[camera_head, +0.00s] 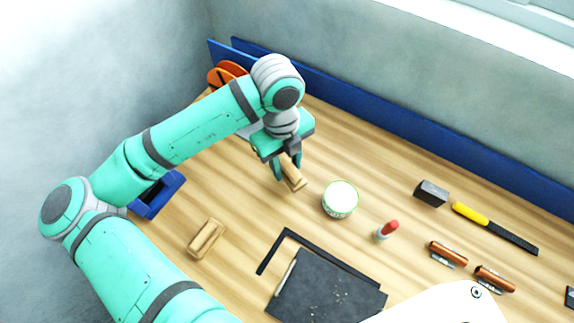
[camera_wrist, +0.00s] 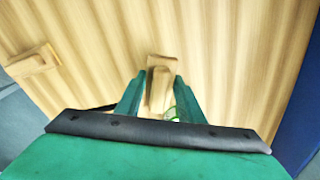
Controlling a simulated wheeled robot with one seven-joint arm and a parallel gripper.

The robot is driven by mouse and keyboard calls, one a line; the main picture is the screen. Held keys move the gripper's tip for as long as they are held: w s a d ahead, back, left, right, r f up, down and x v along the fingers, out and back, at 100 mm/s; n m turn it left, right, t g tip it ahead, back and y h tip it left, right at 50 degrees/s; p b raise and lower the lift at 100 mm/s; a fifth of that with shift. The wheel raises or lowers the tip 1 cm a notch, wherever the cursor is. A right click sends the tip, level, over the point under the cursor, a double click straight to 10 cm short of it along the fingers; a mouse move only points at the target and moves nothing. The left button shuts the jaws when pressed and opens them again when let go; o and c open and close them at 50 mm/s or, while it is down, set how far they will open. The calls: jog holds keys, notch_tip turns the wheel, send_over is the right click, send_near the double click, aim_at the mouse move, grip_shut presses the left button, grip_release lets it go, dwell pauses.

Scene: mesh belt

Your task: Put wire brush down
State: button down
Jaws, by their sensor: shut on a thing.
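My gripper (camera_head: 287,172) is shut on a tan wooden piece (camera_head: 294,178), which I take to be the wire brush; no bristles show. In the wrist view the wire brush (camera_wrist: 159,88) sits between the two green fingertips (camera_wrist: 157,82), its wider end beyond them. In the head view its lower end points down and right, close to the white-topped tin. I cannot tell whether it touches the wooden worktop (camera_head: 350,155). The hand hides its upper part.
A white-topped tin (camera_head: 340,198) stands just right of my gripper. A second wooden piece (camera_head: 206,239) lies nearer on the left. A black square (camera_head: 320,255) and a dark plate (camera_head: 325,290) lie in front. A red-topped tube (camera_head: 387,230) stands further right. Bare wood lies left of the tin.

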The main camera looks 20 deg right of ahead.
aim_at(287, 172)
jog(key=shift+w+f, duration=0.2)
jog(key=shift+f, duration=1.05)
jog(key=shift+s+d+f, duration=0.15)
jog(key=shift+d+f, duration=0.05)
jog(key=shift+f, duration=0.05)
jog(key=shift+a, duration=0.1)
jog(key=shift+a+f, duration=0.1)
jog(key=shift+a, duration=0.05)
jog(key=c, duration=1.2)
grip_release()
